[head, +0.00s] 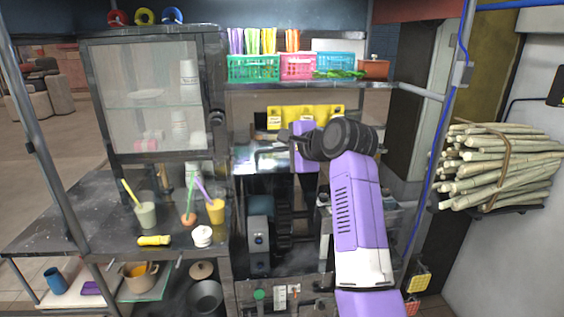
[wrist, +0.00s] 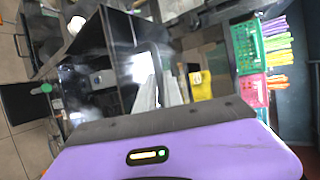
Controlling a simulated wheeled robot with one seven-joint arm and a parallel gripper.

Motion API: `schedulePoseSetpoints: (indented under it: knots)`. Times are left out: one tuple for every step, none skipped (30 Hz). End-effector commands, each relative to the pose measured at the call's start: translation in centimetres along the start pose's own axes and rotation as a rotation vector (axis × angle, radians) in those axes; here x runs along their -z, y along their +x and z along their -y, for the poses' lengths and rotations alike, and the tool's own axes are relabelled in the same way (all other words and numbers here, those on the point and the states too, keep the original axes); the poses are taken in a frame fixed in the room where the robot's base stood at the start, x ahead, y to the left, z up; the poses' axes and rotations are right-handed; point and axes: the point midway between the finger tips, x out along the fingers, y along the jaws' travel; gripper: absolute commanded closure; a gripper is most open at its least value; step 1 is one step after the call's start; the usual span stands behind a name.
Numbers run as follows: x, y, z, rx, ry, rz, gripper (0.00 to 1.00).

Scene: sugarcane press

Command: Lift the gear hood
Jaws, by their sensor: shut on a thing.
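The press (head: 260,235) stands in the middle of the head view, with dark toothed gears (head: 284,218) showing in its front. The gear hood (head: 262,183) looks like a dark, glossy metal cover above the gears. It also shows in the wrist view as a shiny dark panel (wrist: 140,45). My gripper (head: 272,148) reaches in from the right, at the hood's upper edge, and is shut on it. How far the hood is tilted is hard to tell.
A glass-fronted cabinet (head: 155,95) and a counter with cups (head: 145,213) stand left. A shelf behind holds green (head: 253,68) and pink (head: 298,66) baskets. A yellow rack (head: 318,113) is below it. A sugarcane bundle (head: 500,165) hangs at right.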

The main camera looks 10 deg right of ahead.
Motion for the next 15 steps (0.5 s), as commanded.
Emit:
schedulePoseSetpoints:
  knots:
    - [0.06, 0.01, 0.27, -0.006, 0.0, -0.001, 1.0]
    - [0.07, 0.04, 0.34, -0.009, 0.001, -0.001, 1.0]
    - [0.07, 0.05, 0.43, -0.012, 0.003, -0.001, 1.0]
    - [0.07, 0.06, 0.49, -0.013, 0.003, -0.001, 1.0]
    - [0.07, 0.07, 0.53, -0.015, 0.004, -0.001, 1.0]
    - [0.07, 0.08, 0.58, -0.016, 0.004, -0.001, 1.0]
    - [0.07, 0.09, 0.59, -0.017, 0.004, -0.001, 1.0]
    - [0.07, 0.1, 0.6, -0.017, 0.005, -0.001, 1.0]
    - [0.07, 0.11, 0.6, -0.017, 0.005, -0.001, 1.0]
    - [0.06, 0.11, 0.59, -0.017, 0.005, -0.001, 1.0]
    - [0.06, 0.11, 0.58, -0.017, 0.005, -0.001, 1.0]
    - [0.06, 0.12, 0.57, -0.017, 0.004, -0.001, 1.0]
    - [0.06, 0.12, 0.57, -0.017, 0.004, -0.001, 1.0]
    - [0.05, 0.12, 0.56, -0.017, 0.004, -0.001, 1.0]
    - [0.05, 0.13, 0.55, -0.017, 0.004, 0.0, 1.0]
